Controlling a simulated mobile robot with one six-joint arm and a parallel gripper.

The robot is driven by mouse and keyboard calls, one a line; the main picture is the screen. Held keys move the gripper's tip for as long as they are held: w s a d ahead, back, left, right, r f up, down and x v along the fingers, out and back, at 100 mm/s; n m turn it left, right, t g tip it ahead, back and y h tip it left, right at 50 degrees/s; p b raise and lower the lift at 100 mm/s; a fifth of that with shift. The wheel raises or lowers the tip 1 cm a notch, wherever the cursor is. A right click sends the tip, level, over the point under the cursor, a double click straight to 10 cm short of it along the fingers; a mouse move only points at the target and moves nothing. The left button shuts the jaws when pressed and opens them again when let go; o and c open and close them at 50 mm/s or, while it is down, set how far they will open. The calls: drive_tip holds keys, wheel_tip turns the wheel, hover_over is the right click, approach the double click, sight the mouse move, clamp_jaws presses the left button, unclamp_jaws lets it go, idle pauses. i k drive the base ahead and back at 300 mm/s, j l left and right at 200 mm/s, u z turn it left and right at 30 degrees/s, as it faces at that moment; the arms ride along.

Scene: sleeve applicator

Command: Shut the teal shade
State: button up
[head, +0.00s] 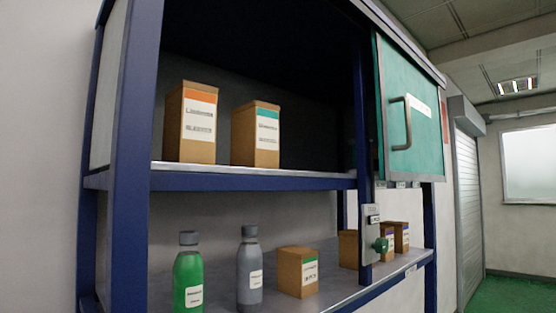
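The teal shade (428,148) is a flat teal panel at the upper right of a blue-framed shelf unit in the head view. It has a dark grey bar handle (407,122) near its left edge and a white label. The wide upper compartment to the left of the shade is uncovered. I cannot tell from this view whether the shade slides or swings. My gripper is not in view.
Two cardboard boxes (198,125) (256,135) stand on the upper shelf (240,178). Below are a green bottle (188,279), a grey bottle (249,279) and several small boxes (296,272). A plate with a green knob (381,245) is fixed to the middle post.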

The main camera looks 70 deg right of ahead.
sight(411, 147)
drive_tip(key=k+z, duration=0.1)
drive_tip(key=z, duration=0.35)
drive_tip(key=k+z, duration=0.1)
drive_tip(key=z, duration=0.3)
drive_tip(key=l+z, duration=0.15)
drive_tip(key=z, duration=0.3)
drive_tip(key=k+l+z, duration=0.1)
drive_tip(key=z, duration=0.3)
drive_tip(key=l+z, duration=0.1)
drive_tip(key=z, duration=0.35)
drive_tip(key=k+l+z, duration=0.1)
drive_tip(key=z, duration=0.35)
drive_tip(key=l+z, duration=0.2)
drive_tip(key=z, duration=0.2)
